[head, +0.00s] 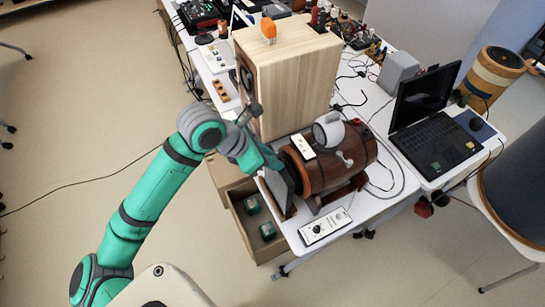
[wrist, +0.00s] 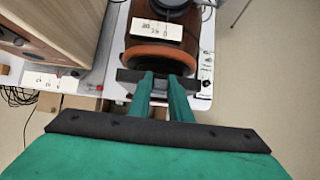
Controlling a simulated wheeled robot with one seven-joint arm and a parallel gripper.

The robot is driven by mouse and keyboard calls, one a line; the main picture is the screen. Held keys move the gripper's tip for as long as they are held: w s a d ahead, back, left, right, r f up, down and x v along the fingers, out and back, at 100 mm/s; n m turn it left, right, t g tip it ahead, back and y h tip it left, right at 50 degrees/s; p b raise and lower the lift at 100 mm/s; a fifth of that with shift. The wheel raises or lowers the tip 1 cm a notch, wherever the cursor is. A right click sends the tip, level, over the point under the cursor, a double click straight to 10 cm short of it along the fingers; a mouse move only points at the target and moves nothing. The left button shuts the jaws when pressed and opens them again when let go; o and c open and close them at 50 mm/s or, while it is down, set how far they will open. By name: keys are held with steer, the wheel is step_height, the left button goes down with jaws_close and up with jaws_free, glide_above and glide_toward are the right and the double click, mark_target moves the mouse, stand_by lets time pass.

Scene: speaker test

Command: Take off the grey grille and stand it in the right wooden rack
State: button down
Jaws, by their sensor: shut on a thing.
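My gripper (wrist: 160,76) is shut on the top edge of the grey grille (wrist: 128,75). In the head view the grille (head: 281,188) is a flat grey panel, roughly upright, at the front end of the brown wooden barrel speaker (head: 323,172). In the wrist view the barrel's orange-brown rim (wrist: 160,55) lies just beyond the grille. I cannot tell whether the grille touches the barrel. Brown wood (head: 291,211) shows at the grille's lower edge; I cannot tell whether it is a rack or the barrel's stand.
A tall wooden speaker box (head: 300,80) stands close behind my gripper. A white control box (head: 325,227) lies right of the grille. A laptop (head: 435,140) is farther right.

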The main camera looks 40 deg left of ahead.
steer(key=shift+f, duration=0.55)
steer(key=c, duration=1.5)
jaws_free()
steer(key=shift+c, duration=0.2)
steer(key=v, duration=1)
steer(key=shift+s+r, duration=0.2)
steer(key=shift+r, duration=0.15)
